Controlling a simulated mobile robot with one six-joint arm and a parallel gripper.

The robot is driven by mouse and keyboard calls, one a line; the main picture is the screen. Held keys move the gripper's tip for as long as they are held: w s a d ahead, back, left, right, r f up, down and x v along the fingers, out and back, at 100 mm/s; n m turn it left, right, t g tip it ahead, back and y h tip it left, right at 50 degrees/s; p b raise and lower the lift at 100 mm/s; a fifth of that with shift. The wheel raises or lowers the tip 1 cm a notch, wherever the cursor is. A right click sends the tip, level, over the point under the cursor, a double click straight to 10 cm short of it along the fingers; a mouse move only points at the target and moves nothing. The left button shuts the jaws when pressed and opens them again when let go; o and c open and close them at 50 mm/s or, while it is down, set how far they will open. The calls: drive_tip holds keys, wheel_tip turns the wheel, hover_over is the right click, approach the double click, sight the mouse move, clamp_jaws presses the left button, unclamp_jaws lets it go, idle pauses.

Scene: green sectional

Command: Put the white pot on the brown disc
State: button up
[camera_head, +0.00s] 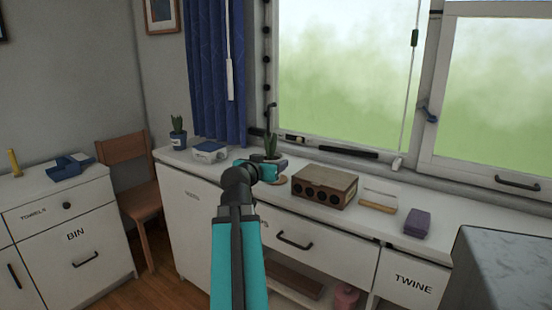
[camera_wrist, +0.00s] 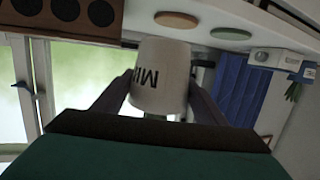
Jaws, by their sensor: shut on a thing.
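The white pot (camera_wrist: 161,75), with dark lettering on its side, sits between the two fingers of my gripper (camera_wrist: 160,98), which is shut on it. In the head view my gripper (camera_head: 275,165) is over the counter, and the pot's green plant (camera_head: 271,146) rises above it. The pot itself is mostly hidden there. The brown disc (camera_wrist: 176,19) lies on the counter near the pot in the wrist view, apart from it in the picture. Its edge also shows in the head view (camera_head: 279,181), just below my gripper.
A green disc (camera_wrist: 230,34) lies beside the brown one. A brown box with round holes (camera_head: 324,187) stands right of my gripper. A blue-and-white box (camera_head: 210,152) and another potted plant (camera_head: 178,133) stand to the left. The window (camera_head: 345,80) is behind.

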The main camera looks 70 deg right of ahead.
sight(272, 159)
drive_tip(key=shift+d+r+p, duration=0.25)
drive_tip(key=shift+d+p, duration=0.25)
drive_tip(key=shift+p, duration=0.5)
drive_tip(key=d+p, duration=0.1)
drive_tip(key=p, duration=0.5)
drive_tip(key=shift+w+d+p, duration=0.15)
drive_tip(key=shift+d+p, duration=0.1)
drive_tip(key=shift+p, duration=0.1)
drive_tip(key=p, duration=0.7)
drive_tip(key=shift+w+d+f, duration=0.15)
drive_tip(key=shift+d+f, duration=0.05)
drive_tip(key=shift+d, duration=0.1)
drive_tip(key=w+p+x, duration=0.1)
drive_tip(key=x, duration=0.6)
drive_tip(key=shift+w+r+p, duration=0.15)
drive_tip(key=shift+r+p, duration=0.1)
drive_tip(key=shift+p, duration=0.1)
drive_tip(key=shift+d, duration=0.1)
drive_tip(key=shift+d+f+p, duration=0.2)
drive_tip(key=shift+f+p, duration=0.1)
drive_tip(key=shift+f, duration=0.6)
drive_tip(key=shift+d+f+p, duration=0.25)
drive_tip(key=shift+f, duration=0.65)
drive_tip(key=shift+f, duration=0.15)
